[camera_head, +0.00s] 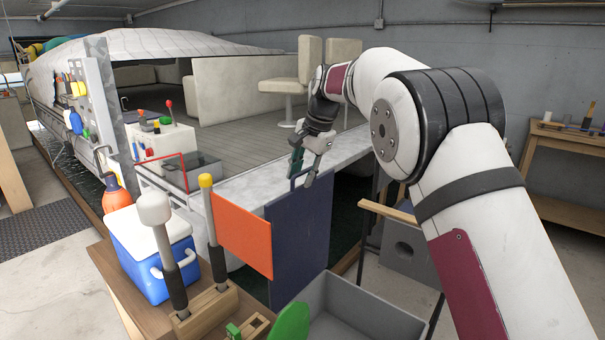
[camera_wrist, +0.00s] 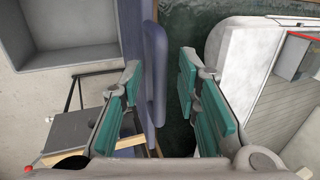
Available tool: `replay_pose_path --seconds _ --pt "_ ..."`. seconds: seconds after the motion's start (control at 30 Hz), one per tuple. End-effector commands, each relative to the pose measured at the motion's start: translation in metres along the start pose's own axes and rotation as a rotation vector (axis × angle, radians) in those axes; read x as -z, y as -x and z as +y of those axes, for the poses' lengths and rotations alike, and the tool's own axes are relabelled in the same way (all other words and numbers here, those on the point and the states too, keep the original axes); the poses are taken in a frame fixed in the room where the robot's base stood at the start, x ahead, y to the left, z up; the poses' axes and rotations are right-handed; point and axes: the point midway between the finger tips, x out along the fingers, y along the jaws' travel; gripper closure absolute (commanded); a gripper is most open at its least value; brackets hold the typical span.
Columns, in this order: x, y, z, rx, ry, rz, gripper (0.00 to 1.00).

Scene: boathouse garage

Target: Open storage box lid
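The storage box is a grey open-topped bin (camera_head: 350,312) at the bottom middle of the head view. Its grey interior (camera_wrist: 75,30) shows at the top left of the wrist view. The navy lid (camera_head: 300,245) stands about upright at the box's far left edge, and the box is open. In the wrist view the lid appears edge-on, with a navy handle bar (camera_wrist: 155,75) along its edge. My gripper (camera_head: 306,170) is at the lid's top edge. Its teal-padded fingers (camera_wrist: 160,100) are apart, one on each side of the handle, with a gap visible on the right.
An orange panel (camera_head: 241,235) stands left of the lid. A blue cooler (camera_head: 150,262) and a wooden block (camera_head: 208,312) holding tools are at left. A white boat (camera_head: 240,192) lies behind, with dark water beside it. A wooden bench (camera_head: 570,213) is at right.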

Motion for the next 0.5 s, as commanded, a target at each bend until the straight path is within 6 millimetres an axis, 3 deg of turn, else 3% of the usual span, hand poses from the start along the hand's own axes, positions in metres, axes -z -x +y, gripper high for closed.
replay_pose_path --seconds 0.27,0.5 --pt "0.001 0.010 0.000 0.000 -0.001 0.001 0.70" --pt "0.001 0.055 -0.001 0.003 0.000 0.003 0.70"
